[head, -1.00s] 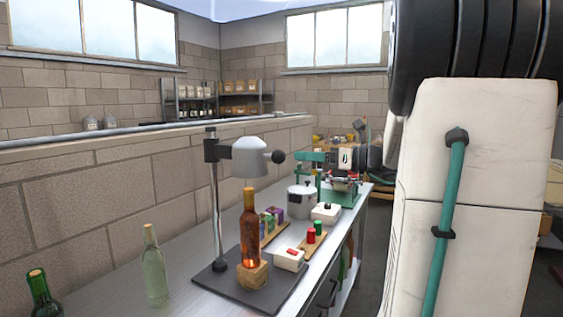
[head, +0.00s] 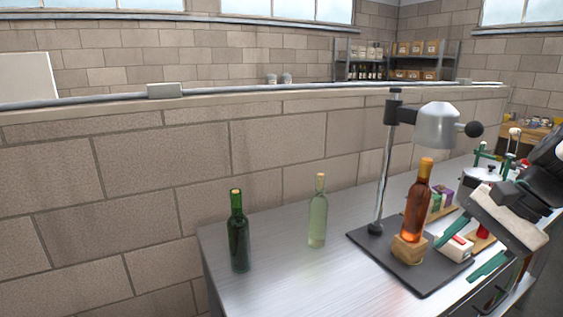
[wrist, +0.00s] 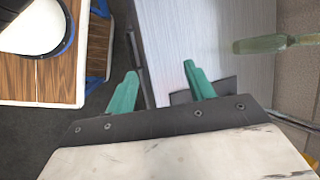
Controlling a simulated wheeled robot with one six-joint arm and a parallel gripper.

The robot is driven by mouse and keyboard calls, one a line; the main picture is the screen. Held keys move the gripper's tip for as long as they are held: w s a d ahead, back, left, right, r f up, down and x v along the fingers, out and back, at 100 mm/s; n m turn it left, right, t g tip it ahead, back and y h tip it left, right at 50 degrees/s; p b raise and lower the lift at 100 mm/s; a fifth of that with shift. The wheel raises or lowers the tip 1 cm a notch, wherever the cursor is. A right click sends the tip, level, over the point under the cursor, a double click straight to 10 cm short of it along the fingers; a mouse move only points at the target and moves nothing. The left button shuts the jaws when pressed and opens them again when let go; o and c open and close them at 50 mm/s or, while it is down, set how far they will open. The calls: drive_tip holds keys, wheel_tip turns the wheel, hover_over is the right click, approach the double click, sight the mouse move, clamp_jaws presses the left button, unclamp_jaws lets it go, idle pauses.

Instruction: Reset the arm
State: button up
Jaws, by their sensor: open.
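My gripper (head: 453,264) is at the right of the head view, above the front edge of the steel bench (head: 285,285). Its two green fingers are apart with nothing between them. In the wrist view the open gripper (wrist: 160,68) points over the bench edge. An amber bottle (head: 416,212) stands upright on a wooden block (head: 409,249) under the grey lamp-like head (head: 437,125) of a stand, left of my gripper and apart from it.
A dark green bottle (head: 238,235) and a pale clear bottle (head: 317,215) stand on the bench's left part. A white switch box (head: 455,249) sits partly behind my gripper. A brick wall (head: 150,190) runs behind. A wooden table (wrist: 45,78) shows in the wrist view.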

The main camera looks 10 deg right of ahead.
drive_tip(key=s+a+f+n+g+h, duration=0.1)
drive_tip(key=s+a+n+h, duration=0.4)
drive_tip(key=s+a+n, duration=0.3)
drive_tip(key=shift+s+a+n+h, duration=0.15)
drive_tip(key=shift+a+n+h, duration=0.25)
drive_tip(key=shift+n, duration=2)
